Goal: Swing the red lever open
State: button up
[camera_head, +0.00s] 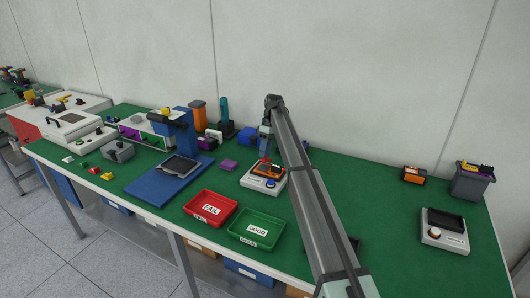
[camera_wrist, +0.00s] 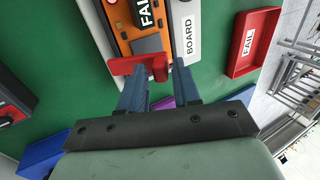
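The red lever (camera_wrist: 127,66) shows in the wrist view as a short bar with an upturned end, at the near edge of an orange board (camera_wrist: 152,44) with a black FAIL display (camera_wrist: 146,12). My gripper (camera_wrist: 157,73) is open, its two blue fingers apart. The left fingertip overlaps the lever, and the lever's right end lies between the fingertips. I cannot tell whether they touch. In the head view the lever (camera_head: 265,160) is small and partly hidden by my gripper, above the white test fixture (camera_head: 252,182) with a blue button.
A red FAIL tray (camera_head: 228,200) and a green GOOD tray (camera_head: 280,236) lie in front of the fixture. A purple block (camera_head: 228,165) lies left of it. A blue press stand (camera_head: 150,186) is further left.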

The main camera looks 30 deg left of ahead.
jog(key=shift+o, duration=0.9)
jog(key=shift+s+f, duration=0.1)
